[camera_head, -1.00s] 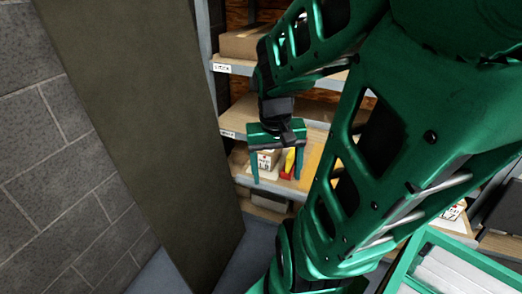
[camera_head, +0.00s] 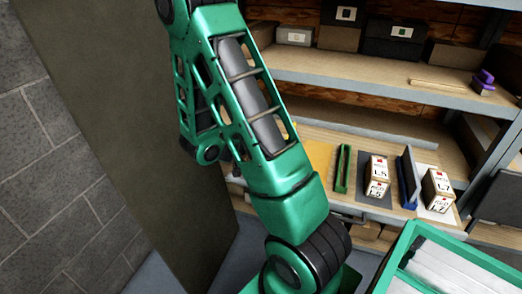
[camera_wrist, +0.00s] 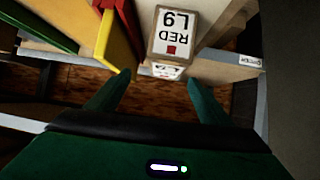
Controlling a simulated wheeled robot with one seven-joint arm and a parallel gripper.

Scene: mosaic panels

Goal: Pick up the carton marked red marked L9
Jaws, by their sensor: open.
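The carton marked RED L9 (camera_wrist: 178,32) shows upside down in the wrist view, near the top middle. It is a small box with a white label, black print and a red square. It stands at the shelf's front edge. My gripper (camera_wrist: 158,84) is open, its two green fingers pointing toward the shelf, with the carton's near end ahead of and between the tips. The fingers are apart from the carton as far as I can see. In the head view my own arm hides the gripper and this carton.
A yellow divider (camera_wrist: 119,42) stands close left of the carton, with red and green ones beyond. The head view shows cartons marked L5 (camera_head: 378,168) and L7 (camera_head: 440,184), a blue divider (camera_head: 408,180) and a green-rimmed tray (camera_head: 402,252).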

